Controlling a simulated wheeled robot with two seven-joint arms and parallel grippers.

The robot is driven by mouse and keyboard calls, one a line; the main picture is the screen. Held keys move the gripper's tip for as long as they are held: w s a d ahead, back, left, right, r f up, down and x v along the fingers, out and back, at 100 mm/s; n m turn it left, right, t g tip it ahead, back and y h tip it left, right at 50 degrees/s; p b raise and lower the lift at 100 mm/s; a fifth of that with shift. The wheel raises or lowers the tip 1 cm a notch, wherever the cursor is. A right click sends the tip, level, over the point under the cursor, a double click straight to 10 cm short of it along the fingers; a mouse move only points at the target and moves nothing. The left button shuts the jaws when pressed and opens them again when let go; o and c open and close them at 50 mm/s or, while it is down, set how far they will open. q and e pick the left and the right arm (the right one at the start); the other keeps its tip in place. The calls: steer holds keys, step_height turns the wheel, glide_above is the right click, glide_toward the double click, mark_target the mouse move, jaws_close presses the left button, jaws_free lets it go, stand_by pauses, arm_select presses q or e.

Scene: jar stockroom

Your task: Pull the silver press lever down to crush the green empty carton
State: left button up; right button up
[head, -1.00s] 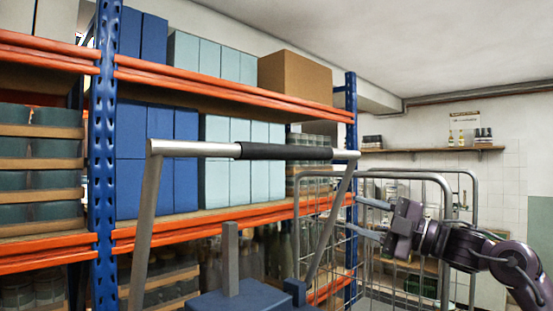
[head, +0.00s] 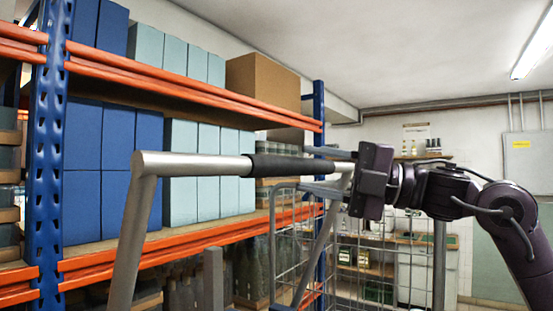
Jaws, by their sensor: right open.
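The silver press lever (head: 190,165) is a raised U-shaped frame with a crossbar and a black grip sleeve (head: 295,166). Its left side arm runs down to the lower left, and its right side arm slopes down behind the bar. My right gripper (head: 304,168) is open at the right end of the crossbar. One finger shows above the bar and one below it; I cannot tell whether they touch it. The green empty carton is not visible, and the lower press is out of frame. My left gripper is not in view.
An orange and blue rack (head: 48,150) with blue and pale boxes stands behind the lever on the left. A wire cage trolley (head: 272,245) stands behind my right gripper. A grey post (head: 213,280) rises at the bottom. Open room lies above the crossbar at the right.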

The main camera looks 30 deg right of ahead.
mark_target(283, 165)
steer(key=x, duration=0.1)
steer(key=p+x, duration=0.1)
steer(key=x, duration=0.1)
steer(key=shift+s+r, duration=0.2)
steer(key=shift+r, duration=0.1)
steer(key=shift+f+p+x, duration=0.2)
steer(key=shift+p+x, duration=0.3)
steer(key=shift+x, duration=0.7)
steer(key=shift+w+a, duration=0.1)
steer(key=shift+w, duration=0.2)
steer(key=shift+s, duration=0.1)
steer(key=shift+f, duration=0.1)
steer(key=c, duration=0.9)
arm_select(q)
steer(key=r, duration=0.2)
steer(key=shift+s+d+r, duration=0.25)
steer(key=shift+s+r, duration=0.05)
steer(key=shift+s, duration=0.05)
arm_select(e)
jaws_close()
